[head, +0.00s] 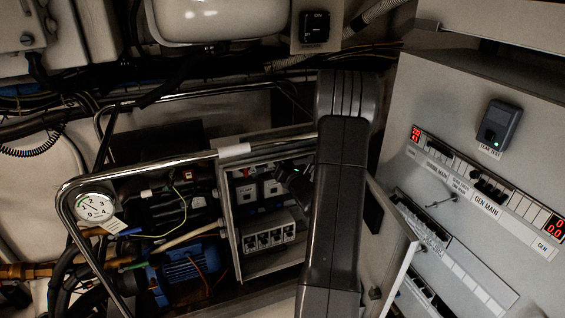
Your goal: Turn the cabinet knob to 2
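The open cabinet (226,205) stands in the middle, a light grey box with its door (398,268) swung out to the right. Inside are small light-faced switch units (246,192) above a grey block (268,237) with several dark round fittings. I cannot make out a knob with readable numbers. My dark arm stands upright in front of the cabinet's right side and hides part of it. A dark shape with a small green spot (293,178), apparently my gripper, is at the cabinet's upper right opening. Its fingers cannot be made out, nor whether it touches anything.
A bent metal rail (150,168) crosses in front of the cabinet, with a round gauge (95,207) at its left. A blue motor (185,275) and pipes sit lower left. A large switch panel (460,120) with red displays fills the right.

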